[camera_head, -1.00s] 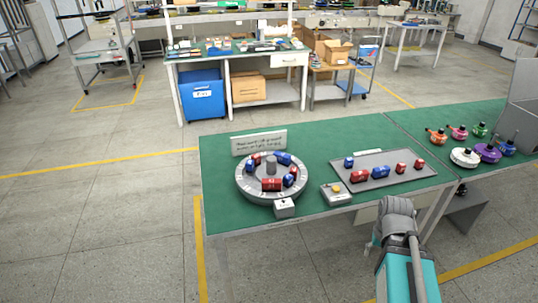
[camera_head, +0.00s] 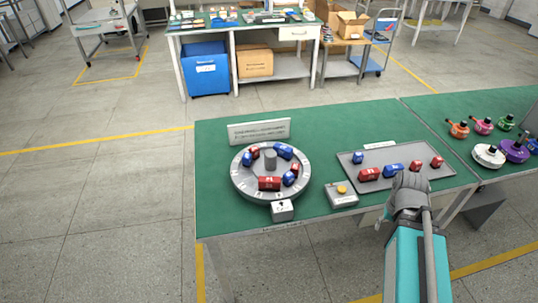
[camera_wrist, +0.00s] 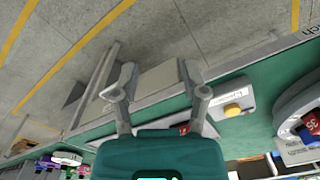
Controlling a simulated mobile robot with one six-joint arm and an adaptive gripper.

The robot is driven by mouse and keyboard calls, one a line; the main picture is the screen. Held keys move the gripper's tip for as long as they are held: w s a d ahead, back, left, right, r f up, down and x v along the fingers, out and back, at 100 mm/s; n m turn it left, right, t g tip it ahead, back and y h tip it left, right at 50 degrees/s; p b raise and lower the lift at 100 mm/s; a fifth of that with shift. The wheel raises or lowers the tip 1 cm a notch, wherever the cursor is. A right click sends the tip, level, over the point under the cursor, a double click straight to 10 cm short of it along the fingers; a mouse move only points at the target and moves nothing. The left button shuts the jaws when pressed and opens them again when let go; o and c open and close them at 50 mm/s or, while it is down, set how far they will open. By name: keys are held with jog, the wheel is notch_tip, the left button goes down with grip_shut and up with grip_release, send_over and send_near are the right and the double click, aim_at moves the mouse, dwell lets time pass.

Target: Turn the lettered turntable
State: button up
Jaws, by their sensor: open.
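The lettered turntable (camera_head: 240,187) is a round grey disc on the left part of the green table, with a central grey post (camera_head: 270,158). Red and blue blocks stand around its top, among them a red block (camera_head: 269,183) at the front. A small white box with a mark (camera_head: 282,210) sits at its front edge. Part of the turntable shows at the right of the wrist view (camera_wrist: 285,112). My gripper (camera_wrist: 160,80) is open and empty, over the table's front edge, right of the turntable and apart from it. In the head view my wrist hides the fingers.
A grey box with a yellow button (camera_head: 342,195) stands right of the turntable. A grey tray (camera_head: 400,155) holds several red and blue blocks. A sign (camera_head: 259,131) stands behind the turntable. Several coloured hub-like parts (camera_head: 488,155) lie at the right.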

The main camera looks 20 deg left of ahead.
jog(key=shift+o, duration=0.3)
jog(key=shift+d, duration=0.1)
jog(key=shift+o, duration=2.1)
jog(key=shift+w+r, duration=0.1)
jog(key=shift+w, duration=0.1)
jog(key=shift+o, duration=0.5)
jog(key=w+a+r+n+p, duration=0.1)
jog(key=w+a+r+p, duration=0.2)
jog(key=w+a, duration=0.3)
jog(key=shift+w+a+r+n+p, duration=0.25)
jog(key=shift+w+a+n+p, duration=0.05)
jog(key=shift+w+a+p, duration=0.1)
notch_tip(320, 180, up, 10)
jog(key=n+p, duration=0.5)
jog(key=p, duration=0.5)
send_over(270, 153)
jog(key=shift+d+f, duration=0.1)
notch_tip(270, 153, down, 14)
jog(key=b, duration=1.3)
jog(key=shift+r+b, duration=0.2)
jog(key=shift+b, duration=0.2)
